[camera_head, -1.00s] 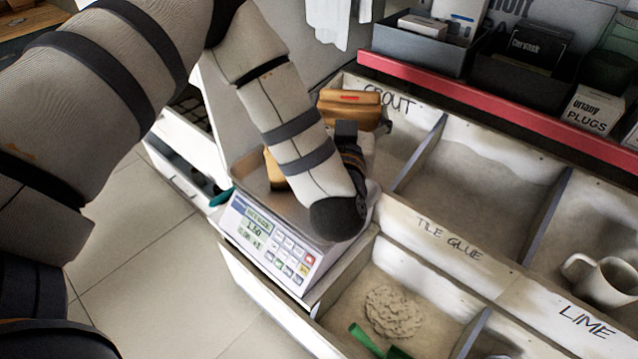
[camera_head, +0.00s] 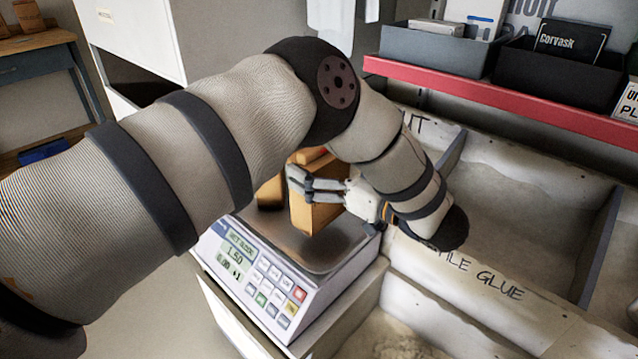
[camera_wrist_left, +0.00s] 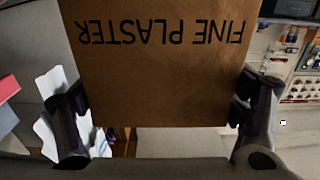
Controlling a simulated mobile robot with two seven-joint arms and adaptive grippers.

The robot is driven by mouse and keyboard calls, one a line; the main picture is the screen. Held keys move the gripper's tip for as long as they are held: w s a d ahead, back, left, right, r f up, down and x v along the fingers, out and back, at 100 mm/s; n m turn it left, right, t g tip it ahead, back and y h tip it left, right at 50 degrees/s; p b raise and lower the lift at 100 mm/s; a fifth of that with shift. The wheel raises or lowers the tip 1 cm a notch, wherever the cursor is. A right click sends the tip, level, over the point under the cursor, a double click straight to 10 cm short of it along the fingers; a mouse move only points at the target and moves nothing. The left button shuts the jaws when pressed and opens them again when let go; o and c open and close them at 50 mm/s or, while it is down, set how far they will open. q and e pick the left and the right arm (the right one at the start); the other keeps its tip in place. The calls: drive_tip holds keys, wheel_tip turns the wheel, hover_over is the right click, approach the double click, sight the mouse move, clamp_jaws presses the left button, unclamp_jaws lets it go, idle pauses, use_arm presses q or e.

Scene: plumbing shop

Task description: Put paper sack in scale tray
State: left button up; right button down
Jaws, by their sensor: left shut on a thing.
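A brown paper sack (camera_head: 318,213) is in my left gripper (camera_head: 303,184), upright over the metal scale tray (camera_head: 325,253). In the left wrist view the sack (camera_wrist_left: 160,85) reads FINE PLASTER, upside down, with a finger of the left gripper (camera_wrist_left: 160,112) on each side of it. The gripper is shut on it. I cannot tell whether the sack's bottom touches the tray. Another brown block or sack (camera_head: 270,193) stands on the tray's far left part, partly hidden by my arm. My right gripper is not in view.
The scale's keypad and display (camera_head: 258,275) face the front left. Bins marked TILE GLUE (camera_head: 470,277) and others lie to the right. A red-edged shelf (camera_head: 480,90) with dark boxes (camera_head: 560,60) runs behind. The tray's front part is bare.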

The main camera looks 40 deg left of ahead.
use_arm(q)
drive_tip(key=shift+f+b, duration=0.3)
drive_tip(key=shift+f, duration=1.15)
drive_tip(key=shift+f, duration=0.2)
drive_tip(key=o, duration=1.5)
drive_tip(key=shift+f, duration=0.15)
drive_tip(key=shift+r, duration=0.3)
drive_tip(key=d, duration=0.8)
drive_tip(key=s+d, duration=0.1)
drive_tip(key=d, duration=0.3)
